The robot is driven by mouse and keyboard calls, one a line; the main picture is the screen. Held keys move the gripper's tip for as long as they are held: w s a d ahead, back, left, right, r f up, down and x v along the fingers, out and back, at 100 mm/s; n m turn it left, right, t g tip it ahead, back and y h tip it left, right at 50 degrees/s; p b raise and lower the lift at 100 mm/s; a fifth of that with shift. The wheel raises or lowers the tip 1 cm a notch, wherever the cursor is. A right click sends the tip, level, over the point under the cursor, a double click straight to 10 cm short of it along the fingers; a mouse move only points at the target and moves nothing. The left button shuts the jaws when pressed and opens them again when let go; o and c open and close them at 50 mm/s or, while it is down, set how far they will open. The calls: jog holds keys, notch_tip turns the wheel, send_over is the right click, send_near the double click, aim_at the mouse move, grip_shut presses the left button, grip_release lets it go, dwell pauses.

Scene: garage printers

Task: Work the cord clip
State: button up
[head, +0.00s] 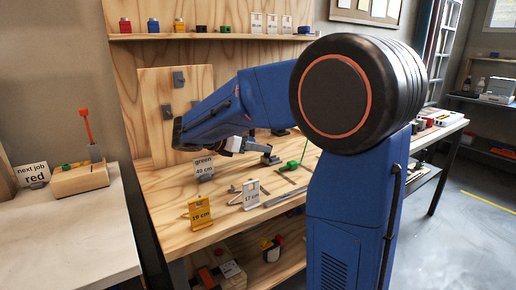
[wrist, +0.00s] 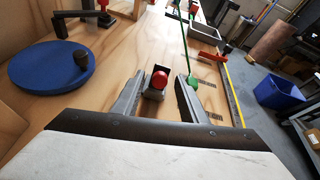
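My gripper (wrist: 160,80) is open, with its two grey fingers apart in the wrist view. Between them shows a small grey block with a round red top (wrist: 159,80), which may be the cord clip; I cannot tell how deep it sits between the fingers. A thin green cord (wrist: 184,42) runs along the bench beyond the right finger, near a green piece (wrist: 193,82) partly hidden by that finger. In the head view my gripper (head: 262,149) is low over the wooden bench, left of the green cord (head: 304,151) and its green block (head: 291,165).
A blue disc (wrist: 50,68) with a dark knob lies left in the wrist view, and a grey tray (wrist: 204,34) stands farther off.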

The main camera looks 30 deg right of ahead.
jog(key=shift+d+f, duration=0.1)
jog(key=shift+d, duration=0.1)
grip_shut()
